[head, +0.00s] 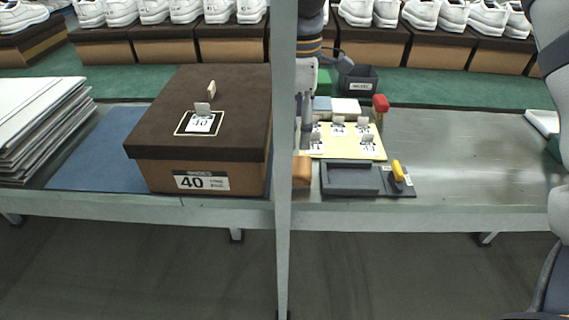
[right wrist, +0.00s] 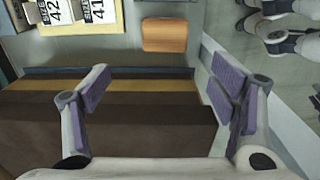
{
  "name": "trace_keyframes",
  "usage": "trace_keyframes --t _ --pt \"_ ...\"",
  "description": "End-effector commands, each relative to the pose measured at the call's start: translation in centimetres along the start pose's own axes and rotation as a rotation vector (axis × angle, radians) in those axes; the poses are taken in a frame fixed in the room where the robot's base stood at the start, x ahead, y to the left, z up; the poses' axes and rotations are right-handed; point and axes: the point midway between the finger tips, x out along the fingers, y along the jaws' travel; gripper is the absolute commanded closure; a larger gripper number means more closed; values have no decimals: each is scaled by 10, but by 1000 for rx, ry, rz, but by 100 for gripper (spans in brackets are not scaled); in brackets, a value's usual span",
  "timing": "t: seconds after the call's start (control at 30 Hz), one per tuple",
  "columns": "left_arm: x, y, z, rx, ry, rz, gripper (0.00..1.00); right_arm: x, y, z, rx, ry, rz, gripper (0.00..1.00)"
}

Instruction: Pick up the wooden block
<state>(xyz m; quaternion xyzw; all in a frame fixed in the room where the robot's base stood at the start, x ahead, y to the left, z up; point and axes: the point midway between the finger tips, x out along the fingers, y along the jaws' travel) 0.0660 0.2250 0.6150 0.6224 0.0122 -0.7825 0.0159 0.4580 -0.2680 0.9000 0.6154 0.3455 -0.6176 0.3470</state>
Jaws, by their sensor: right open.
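The wooden block (head: 302,171) is a small orange-brown piece on the metal table, beside the dark grey tray and partly hidden by the upright post. In the right wrist view the block (right wrist: 165,35) lies beyond the fingertips, toward the top, apart from both. My right gripper (head: 306,125) hangs down partly behind the post, on the far side of the block. In the right wrist view my right gripper (right wrist: 160,88) is open, its purple pads wide apart with nothing held between them. My left gripper is not in view.
A brown shoe box (head: 205,108) stands left of the post. A dark grey tray (head: 350,178) with a yellow-handled piece (head: 398,171) is right of the block. Number cards stand on a yellow board (head: 352,151) behind. The table (head: 470,150) is clear farther right.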

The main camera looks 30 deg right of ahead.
Motion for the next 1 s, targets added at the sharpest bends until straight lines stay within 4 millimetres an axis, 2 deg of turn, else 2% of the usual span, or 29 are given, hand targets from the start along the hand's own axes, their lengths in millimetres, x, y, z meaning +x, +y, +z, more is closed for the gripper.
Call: trace_keyframes --t 0.1,0.2,0.37,0.6,0.87,1.0 --pt "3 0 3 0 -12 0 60 30 -2 2 1 -7 -10 22" --pt "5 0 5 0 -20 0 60 52 -2 2 2 -6 -10 22" --pt "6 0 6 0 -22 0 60 71 -2 3 2 -5 -8 22" --pt "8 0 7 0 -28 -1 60 114 -3 6 2 -5 -7 22" --pt "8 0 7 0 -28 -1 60 118 -3 6 2 -2 -3 22" --pt "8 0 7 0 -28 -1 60 118 -3 5 2 -2 -3 53"
